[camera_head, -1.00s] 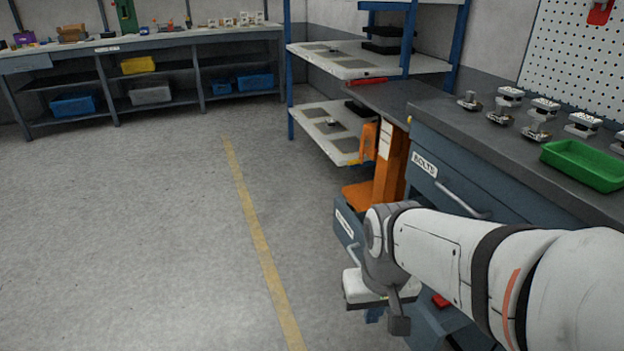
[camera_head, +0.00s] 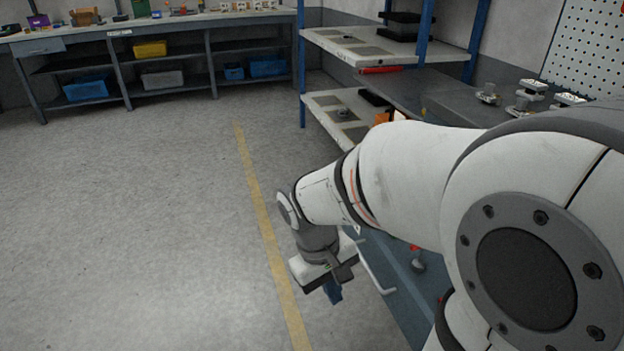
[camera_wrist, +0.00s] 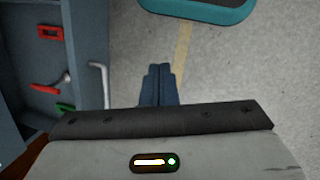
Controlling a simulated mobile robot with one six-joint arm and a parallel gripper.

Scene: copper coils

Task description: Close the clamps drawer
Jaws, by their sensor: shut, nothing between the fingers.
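The clamps drawer (camera_head: 396,284) stands open below the workbench at the right in the head view, partly hidden by my arm. In the wrist view the drawer (camera_wrist: 84,62) is at the left, with red clamps (camera_wrist: 48,32) and a green clamp (camera_wrist: 65,107) inside. Its pale bar handle (camera_wrist: 100,84) sticks out from the front. My gripper (camera_head: 333,292) is shut and empty, in front of the drawer, to the left of its handle in the head view. In the wrist view the closed fingers (camera_wrist: 160,84) are right of the handle, with a visible gap. The drawer's label cannot be read.
The grey workbench top (camera_head: 455,104) carries several metal parts. A shelf rack (camera_head: 330,42) with blue posts stands behind it. The floor (camera_head: 150,230) to the left is clear, with a yellow line (camera_head: 255,190). Another bench (camera_head: 118,92) stands along the far wall.

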